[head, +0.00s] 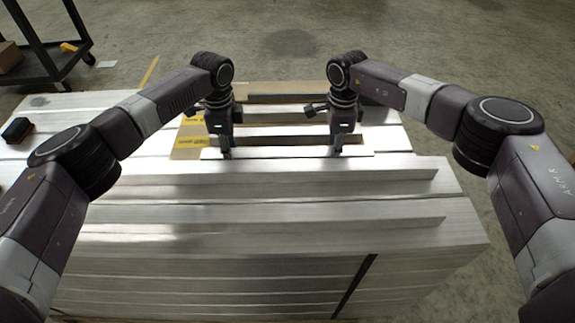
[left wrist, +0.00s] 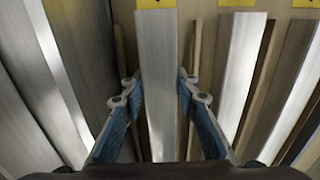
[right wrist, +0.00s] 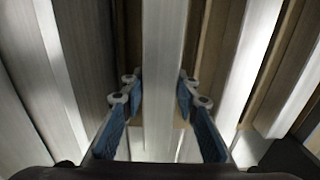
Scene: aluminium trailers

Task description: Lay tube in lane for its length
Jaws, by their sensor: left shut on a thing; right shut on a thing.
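A long silver aluminium tube (head: 285,154) lies across the picture in the head view. My left gripper (head: 226,155) is shut on it towards its left end, and my right gripper (head: 334,153) is shut on it further right. In the left wrist view the tube (left wrist: 157,70) runs between the blue finger pads, with a yellow label at its far end. In the right wrist view the tube (right wrist: 163,70) also runs between the pads, with brown strips along both sides. It looks lined up with the lane between those strips. I cannot tell whether it touches the lane floor.
A brown board (head: 188,140) with yellow labels and parallel strips lies under the grippers. Other silver tubes (left wrist: 240,65) lie beside the held one. Longer bars (head: 300,177) lie nearer me on the aluminium stack. A black object (head: 17,130) sits at left; a cart (head: 45,50) stands behind.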

